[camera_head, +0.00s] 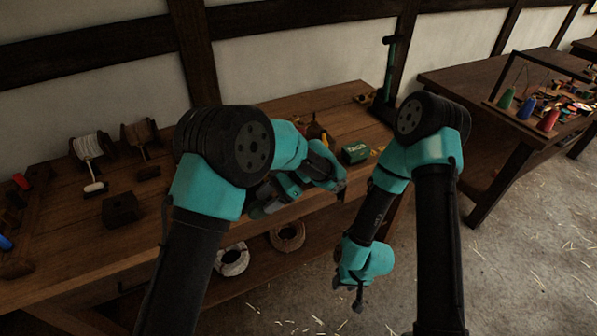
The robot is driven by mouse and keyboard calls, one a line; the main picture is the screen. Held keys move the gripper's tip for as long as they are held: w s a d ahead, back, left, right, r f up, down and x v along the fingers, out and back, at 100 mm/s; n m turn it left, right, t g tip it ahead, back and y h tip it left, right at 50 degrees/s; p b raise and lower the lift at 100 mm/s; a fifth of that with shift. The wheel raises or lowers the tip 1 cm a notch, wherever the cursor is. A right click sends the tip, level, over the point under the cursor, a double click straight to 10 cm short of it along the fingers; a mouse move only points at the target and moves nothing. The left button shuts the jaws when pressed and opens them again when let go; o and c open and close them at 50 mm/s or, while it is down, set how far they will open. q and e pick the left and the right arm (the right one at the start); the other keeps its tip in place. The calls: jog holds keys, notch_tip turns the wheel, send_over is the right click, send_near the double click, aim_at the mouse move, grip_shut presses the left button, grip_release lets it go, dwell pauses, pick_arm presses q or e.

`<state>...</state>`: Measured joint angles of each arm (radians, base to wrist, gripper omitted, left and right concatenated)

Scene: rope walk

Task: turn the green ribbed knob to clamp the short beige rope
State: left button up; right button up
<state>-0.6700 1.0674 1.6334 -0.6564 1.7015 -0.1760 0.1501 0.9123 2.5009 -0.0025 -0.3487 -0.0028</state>
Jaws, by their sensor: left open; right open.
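I cannot make out a green ribbed knob or a short beige rope for certain; my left arm covers the middle of the wooden workbench (130,255). My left gripper (262,209) is low over the bench's front edge, partly behind my own arm, and is open with nothing seen in it. My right gripper (348,294) hangs in front of the bench, pointing down over the floor, open and empty. A pale cord end (94,187) lies on the bench at the left, below a white rope spool (90,147).
A brown spool (141,136) and a dark block (121,209) stand at the bench's left. A green box (355,153) and a green upright stand (389,75) are at its right. Two rope coils (232,260) lie below. A second table (455,83) stands right.

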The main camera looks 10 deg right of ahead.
pick_arm(q)
jog(key=v, duration=1.4)
jog(key=shift+a+f, duration=0.1)
